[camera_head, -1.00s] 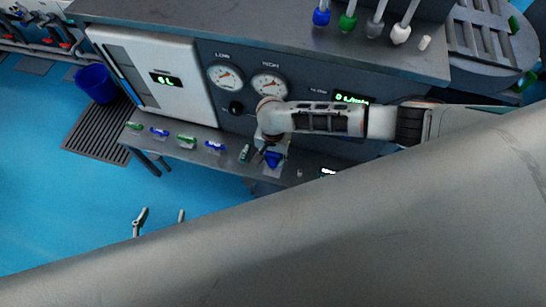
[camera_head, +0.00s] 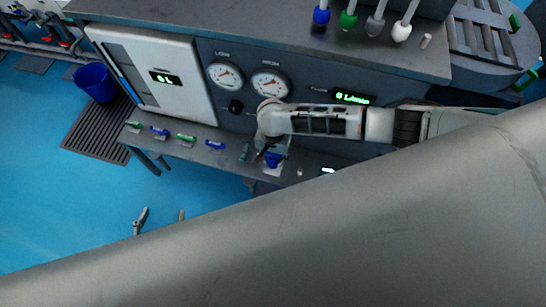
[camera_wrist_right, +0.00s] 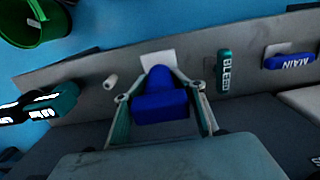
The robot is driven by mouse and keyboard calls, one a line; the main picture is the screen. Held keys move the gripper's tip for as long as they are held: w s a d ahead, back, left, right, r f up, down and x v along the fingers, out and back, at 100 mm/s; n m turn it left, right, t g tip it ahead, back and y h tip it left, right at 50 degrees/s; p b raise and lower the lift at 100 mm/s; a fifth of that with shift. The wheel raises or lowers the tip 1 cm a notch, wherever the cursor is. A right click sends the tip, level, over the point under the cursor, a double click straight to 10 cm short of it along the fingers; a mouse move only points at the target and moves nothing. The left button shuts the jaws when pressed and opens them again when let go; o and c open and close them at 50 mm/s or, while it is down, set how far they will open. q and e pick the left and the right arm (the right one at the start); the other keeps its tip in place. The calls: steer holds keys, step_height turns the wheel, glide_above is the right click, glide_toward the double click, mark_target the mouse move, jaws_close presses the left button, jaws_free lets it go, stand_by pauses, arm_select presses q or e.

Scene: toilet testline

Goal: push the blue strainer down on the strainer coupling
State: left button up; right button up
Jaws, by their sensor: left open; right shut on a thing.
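The blue strainer (camera_head: 274,159) is at the front edge of the grey bench, over a pale square patch. In the right wrist view the blue strainer (camera_wrist_right: 160,98) sits between the two fingers of my right gripper (camera_wrist_right: 161,108), which is shut on it. My right gripper (camera_head: 266,154) also shows in the head view, reaching down from the wrist. The strainer coupling cannot be made out; the strainer and gripper cover that spot. My left gripper (camera_head: 160,217) is open and empty above the blue floor, with only its fingertips showing past my large grey arm.
Green and blue valve handles (camera_head: 187,138) line the bench left of the strainer. A green handle marked BLEED (camera_wrist_right: 224,72) and a blue one marked MAIN (camera_wrist_right: 290,61) show in the wrist view. Gauges (camera_head: 270,84) stand behind. A small pale peg (camera_wrist_right: 110,81) stands nearby.

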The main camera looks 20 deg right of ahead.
steer(key=shift+f, duration=1)
steer(key=o, duration=1.4)
steer(key=shift+c, duration=0.2)
steer(key=shift+r, duration=0.15)
step_height(320, 180, up, 12)
steer(key=shift+f, duration=0.1)
